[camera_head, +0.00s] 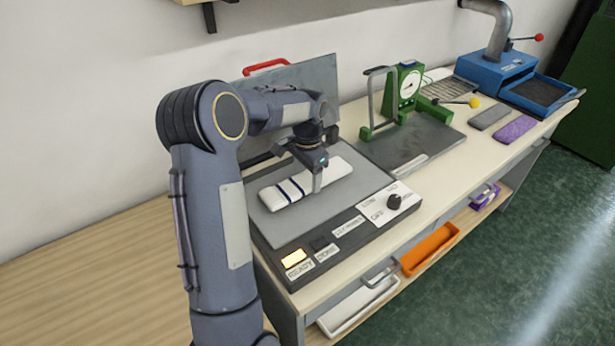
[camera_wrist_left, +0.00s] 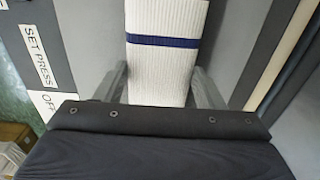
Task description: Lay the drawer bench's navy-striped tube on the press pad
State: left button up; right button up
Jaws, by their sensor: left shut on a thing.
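The white ribbed tube with navy stripes (camera_head: 286,191) lies flat over the grey press pad (camera_head: 335,204). It appears to rest on the pad, though I cannot be sure that it touches all along. My left gripper (camera_head: 312,172) is above the pad, shut on the tube with a finger on each side. In the left wrist view, the tube (camera_wrist_left: 165,65) runs between the two fingers of the left gripper (camera_wrist_left: 163,92), one navy stripe showing across it. The far finger is mostly hidden in the head view. My right gripper is not in view.
The press has a raised lid (camera_head: 310,85) with a red handle behind the pad, and a knob (camera_head: 394,201) in front. A green gauge device (camera_head: 405,88) stands to the right. Grey and purple pieces (camera_head: 515,128) lie farther along. An orange tray (camera_head: 430,249) is below.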

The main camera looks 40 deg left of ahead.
pick_arm(q)
jog(key=shift+f, duration=0.4)
jog(key=shift+f, duration=0.15)
jog(key=o, duration=0.9)
jog(key=shift+o, duration=0.2)
